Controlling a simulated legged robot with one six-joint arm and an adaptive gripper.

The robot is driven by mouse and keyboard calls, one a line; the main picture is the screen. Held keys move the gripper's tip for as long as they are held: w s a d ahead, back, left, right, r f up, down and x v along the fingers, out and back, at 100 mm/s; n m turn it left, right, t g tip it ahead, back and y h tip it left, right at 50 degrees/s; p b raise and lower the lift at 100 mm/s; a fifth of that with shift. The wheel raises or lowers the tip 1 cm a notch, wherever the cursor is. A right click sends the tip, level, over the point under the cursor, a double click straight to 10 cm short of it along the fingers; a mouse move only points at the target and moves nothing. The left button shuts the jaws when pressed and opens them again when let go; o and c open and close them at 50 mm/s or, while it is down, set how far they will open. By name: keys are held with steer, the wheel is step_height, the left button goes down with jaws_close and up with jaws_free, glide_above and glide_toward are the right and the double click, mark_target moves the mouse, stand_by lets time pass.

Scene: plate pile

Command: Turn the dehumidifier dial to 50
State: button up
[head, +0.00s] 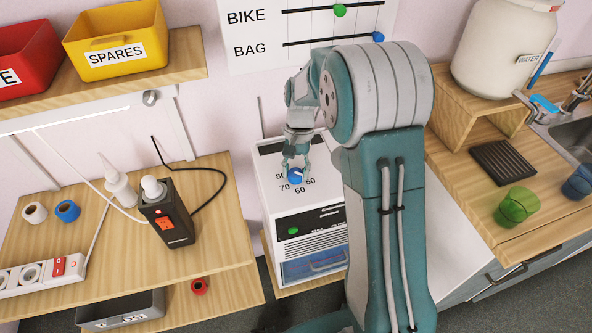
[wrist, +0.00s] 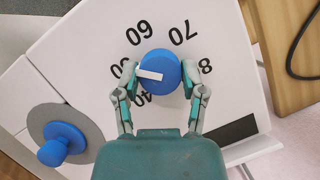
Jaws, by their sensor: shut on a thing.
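The dehumidifier (head: 305,211) is a white box with a blue dial (head: 295,176) on its top, ringed by printed numbers. The dial also shows in the wrist view (wrist: 160,72). Its white pointer mark (wrist: 149,74) points left in that view, toward the number that reads as 50, partly hidden by a finger. My gripper (wrist: 159,82) is shut on the dial, one finger on each side. In the head view my gripper (head: 296,164) comes down onto the dial from behind, and my arm hides the right part of the box.
A blue knob on a grey disc (wrist: 76,118) lies at the left in the wrist view. A wooden table (head: 212,246) with a black device (head: 167,217) stands left of the dehumidifier. A counter (head: 482,191) with a green cup (head: 516,205) is at right.

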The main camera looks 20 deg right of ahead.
mark_target(295, 171)
steer(key=shift+w+n+h, duration=0.1)
steer(key=shift+n+h, duration=0.3)
steer(key=shift+n, duration=0.7)
steer(key=o, duration=1.2)
steer(key=shift+c, duration=0.2)
steer(key=shift+a, duration=0.1)
step_height(295, 171, up, 10)
steer(key=shift+f, duration=0.1)
